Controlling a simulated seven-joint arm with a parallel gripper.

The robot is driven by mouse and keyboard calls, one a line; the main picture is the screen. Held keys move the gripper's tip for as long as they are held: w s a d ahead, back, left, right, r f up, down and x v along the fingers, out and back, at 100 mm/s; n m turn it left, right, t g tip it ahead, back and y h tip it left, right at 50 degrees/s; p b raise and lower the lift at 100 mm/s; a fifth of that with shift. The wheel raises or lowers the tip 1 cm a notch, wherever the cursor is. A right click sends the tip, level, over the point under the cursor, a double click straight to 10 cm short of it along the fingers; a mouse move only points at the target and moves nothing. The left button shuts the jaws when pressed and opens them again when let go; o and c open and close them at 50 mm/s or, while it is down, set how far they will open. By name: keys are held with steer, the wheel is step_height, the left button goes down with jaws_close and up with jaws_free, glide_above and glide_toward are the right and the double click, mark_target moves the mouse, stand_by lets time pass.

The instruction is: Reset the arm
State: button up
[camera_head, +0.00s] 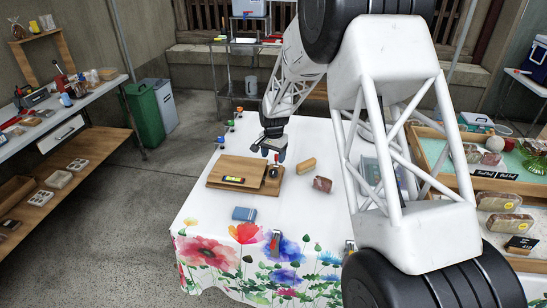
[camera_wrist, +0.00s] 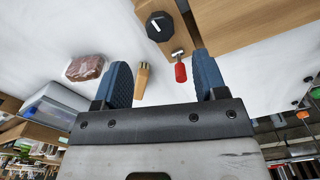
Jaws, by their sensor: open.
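My gripper (camera_head: 274,152) hangs above the far right end of a wooden board (camera_head: 222,172) on the table with the flowered white cloth (camera_head: 205,222). In the wrist view its two blue fingers (camera_wrist: 164,72) are spread apart, and nothing shows held between them. Beyond the fingers, a red-handled tool (camera_wrist: 180,70) and a black many-sided knob (camera_wrist: 160,27) are at the wooden board's end. A tan wooden-looking piece (camera_wrist: 142,82) shows close to the left finger, apparently below it. My arm hides part of the table's right side.
A dark yellow-marked item (camera_head: 233,179) lies on the board. A tan loaf-shaped piece (camera_head: 306,165), a wrapped brown item (camera_head: 322,184) and a blue box (camera_head: 244,214) lie nearby. Small coloured-top items line the far left edge. The cloth's left front is clear. A goods-filled tray (camera_head: 433,147) stands right.

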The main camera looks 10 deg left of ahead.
steer(key=shift+s+d+r, duration=0.15)
steer(key=shift+d+r, duration=0.15)
steer(key=shift+r, duration=0.1)
steer(key=s+d+r+n+t, duration=0.1)
steer(key=s+d+r+n, duration=0.1)
steer(key=s+d+r, duration=2.1)
steer(key=s+d, duration=0.3)
steer(key=s, duration=0.6)
steer(key=s+d+r+n+t, duration=0.1)
steer(key=s+d, duration=0.3)
steer(key=s, duration=0.6)
steer(key=s+d+r, duration=0.1)
steer(key=s+d, duration=0.4)
steer(key=s, duration=0.5)
steer(key=shift+n+t, duration=0.3)
steer(key=shift+w, duration=0.1)
